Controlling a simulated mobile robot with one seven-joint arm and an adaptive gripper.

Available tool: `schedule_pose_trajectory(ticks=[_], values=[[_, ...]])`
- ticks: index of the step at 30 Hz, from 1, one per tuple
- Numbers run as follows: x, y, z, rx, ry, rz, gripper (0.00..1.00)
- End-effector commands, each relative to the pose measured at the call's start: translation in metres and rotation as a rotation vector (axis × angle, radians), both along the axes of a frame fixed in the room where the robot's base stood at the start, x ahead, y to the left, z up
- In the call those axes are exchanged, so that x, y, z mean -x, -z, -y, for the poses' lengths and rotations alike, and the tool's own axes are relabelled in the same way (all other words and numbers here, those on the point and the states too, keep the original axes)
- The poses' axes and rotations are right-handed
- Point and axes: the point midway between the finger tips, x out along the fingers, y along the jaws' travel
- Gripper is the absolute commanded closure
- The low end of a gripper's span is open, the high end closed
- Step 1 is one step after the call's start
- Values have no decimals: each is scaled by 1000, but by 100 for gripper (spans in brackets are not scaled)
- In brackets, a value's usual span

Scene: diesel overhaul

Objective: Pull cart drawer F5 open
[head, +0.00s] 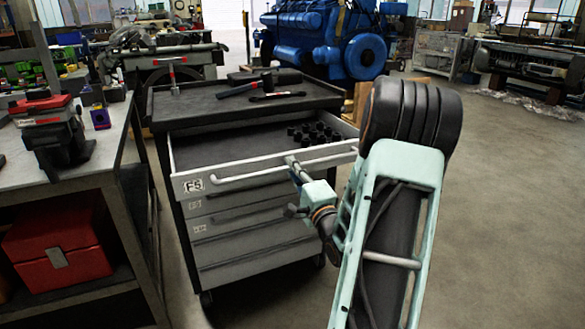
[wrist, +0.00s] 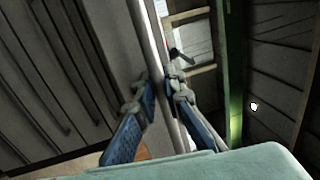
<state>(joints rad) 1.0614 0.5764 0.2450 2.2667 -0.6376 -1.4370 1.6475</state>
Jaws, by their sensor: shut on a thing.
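Cart drawer F5 (head: 250,168), the top drawer with a pale front and an F5 label (head: 194,185), stands pulled out of the dark tool cart (head: 245,103) in the head view. Its inside shows, with several small black cylindrical parts (head: 313,132) at the right. A long bar handle (head: 245,175) runs along its front. My gripper (head: 292,163) is at the right half of this handle and shut on it. In the wrist view, the blue-padded fingers of my gripper (wrist: 163,85) stand on either side of the pale handle bar (wrist: 153,40).
The drawers below (head: 255,235) are shut. A hammer (head: 258,85) and other tools lie on the cart top. A workbench (head: 100,165) with a vise (head: 55,130) stands close on the left, a red toolbox (head: 58,245) on its lower shelf. Open floor (head: 500,200) lies to the right.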

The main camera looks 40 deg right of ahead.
Motion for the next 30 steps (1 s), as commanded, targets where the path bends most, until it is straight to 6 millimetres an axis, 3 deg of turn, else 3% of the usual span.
schedule_pose_trajectory(ticks=[9,10,12,21,26,30], values=[[0,0,0,0,1,0,100],[0,0,0,0,1,0,88],[0,0,0,0,1,0,83],[2,1,0,0,1,0,83],[21,5,-4,-1,3,-3,83],[49,11,-10,-2,5,-4,83]])
